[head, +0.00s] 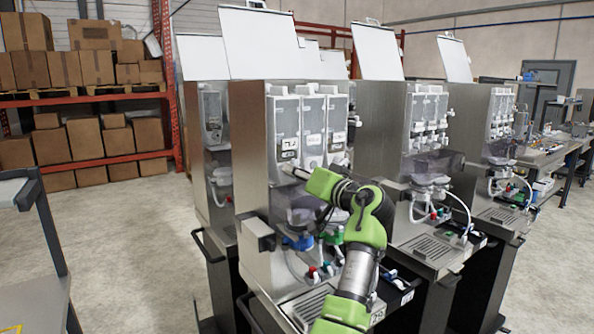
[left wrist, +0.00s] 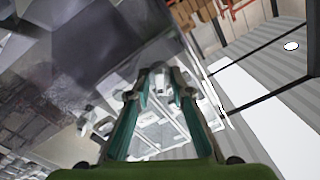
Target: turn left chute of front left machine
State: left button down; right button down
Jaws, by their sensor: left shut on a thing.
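The front left machine (head: 252,160) is a metal dispenser with three clear-fronted canisters (head: 313,120) side by side. My left gripper (head: 294,171) reaches up to the area just below the left canister (head: 286,122). In the left wrist view my left gripper's teal fingers (left wrist: 160,88) converge. They are shut on a small pale grey part between their tips, the left chute (left wrist: 160,78). In the head view my gripper and wrist hide most of the chute, and I cannot tell its turn angle. My right gripper is not in view.
A smoky clear bowl (head: 300,212), a blue knob (head: 298,243) and tubes sit below my wrist. A drip tray (head: 308,300) is at the machine's base. More machines (head: 425,150) stand close on the right. Free floor (head: 145,240) lies to the left.

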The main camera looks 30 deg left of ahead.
pick_arm(q)
jog(key=m+p, duration=0.2)
jog(key=m, duration=0.2)
jog(key=shift+m, duration=0.3)
jog(key=m+p, duration=0.3)
jog(key=m, duration=0.1)
jog(key=shift+m, duration=0.3)
jog(key=m+p, duration=0.5)
jog(key=m, duration=0.1)
jog(key=shift+m+p, duration=0.8)
jog(key=shift+f+m+p, duration=0.1)
jog(key=shift+m+p, duration=0.25)
jog(key=shift+m, duration=0.05)
jog(key=c, duration=2.2)
grip_release()
jog(key=shift+o, duration=0.2)
jog(key=shift+a+f, duration=0.1)
jog(key=shift+a, duration=0.05)
